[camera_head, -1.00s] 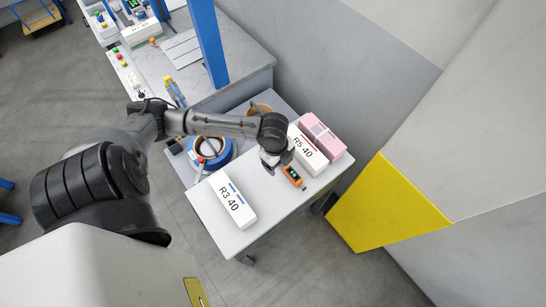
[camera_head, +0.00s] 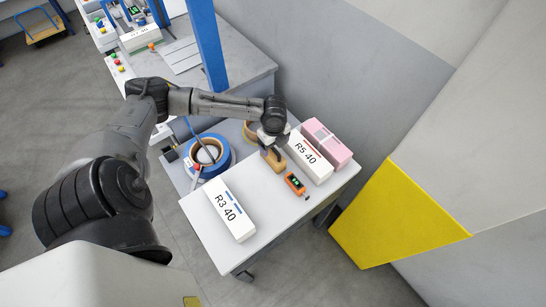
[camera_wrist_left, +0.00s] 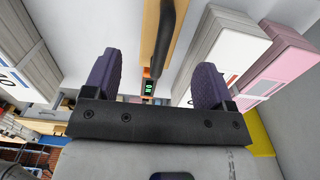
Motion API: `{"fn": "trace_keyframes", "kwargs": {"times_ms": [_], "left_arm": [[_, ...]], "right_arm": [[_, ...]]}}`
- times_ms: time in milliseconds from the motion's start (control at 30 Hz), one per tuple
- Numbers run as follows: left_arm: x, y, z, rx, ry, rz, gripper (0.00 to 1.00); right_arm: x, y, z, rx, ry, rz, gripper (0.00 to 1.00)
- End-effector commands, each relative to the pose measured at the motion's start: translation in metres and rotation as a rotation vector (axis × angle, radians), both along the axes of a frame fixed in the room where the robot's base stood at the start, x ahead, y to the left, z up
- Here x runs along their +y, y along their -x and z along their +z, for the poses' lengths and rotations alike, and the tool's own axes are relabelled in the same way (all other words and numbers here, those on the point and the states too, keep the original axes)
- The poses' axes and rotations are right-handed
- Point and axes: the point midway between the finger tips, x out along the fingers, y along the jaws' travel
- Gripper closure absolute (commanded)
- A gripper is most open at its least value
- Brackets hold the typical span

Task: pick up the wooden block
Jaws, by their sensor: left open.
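The wooden block (camera_head: 273,160) is tan and stands on the small white table, just below my left gripper (camera_head: 270,143). In the left wrist view the wooden block (camera_wrist_left: 149,38) shows with a dark, curved, handle-like piece along it. The purple-padded fingers of my left gripper (camera_wrist_left: 155,78) are apart, with the block seen in the gap between them and farther out. The gripper is open and not closed on the block. The arm and wrist hide part of the block in the head view. My right gripper is not in view.
A white pack marked R5 40 (camera_head: 309,157) and a pink pack (camera_head: 327,143) stand close right of the block. An orange device (camera_head: 295,184) lies in front. A white R3 40 pack (camera_head: 231,209) lies at the left. A blue tape roll (camera_head: 222,153) is behind.

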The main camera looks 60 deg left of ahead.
Motion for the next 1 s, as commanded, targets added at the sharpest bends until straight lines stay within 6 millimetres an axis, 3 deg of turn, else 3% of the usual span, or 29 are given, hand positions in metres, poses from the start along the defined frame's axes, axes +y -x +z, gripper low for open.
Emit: {"fn": "trace_keyframes", "kwargs": {"times_ms": [233,600,933,1000], "left_arm": [[0.0,0.001,-0.013,0.002,-0.001,0.0,0.22],[0.001,0.001,-0.055,0.001,-0.001,-0.001,0.22],[0.001,0.001,-0.06,0.0,-0.001,-0.002,0.22],[0.001,0.001,-0.06,0.0,-0.001,-0.002,0.28]], "right_arm": [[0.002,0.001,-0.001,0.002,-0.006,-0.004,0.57],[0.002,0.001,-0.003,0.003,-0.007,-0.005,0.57],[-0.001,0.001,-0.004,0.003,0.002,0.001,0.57],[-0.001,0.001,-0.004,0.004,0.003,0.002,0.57]]}}
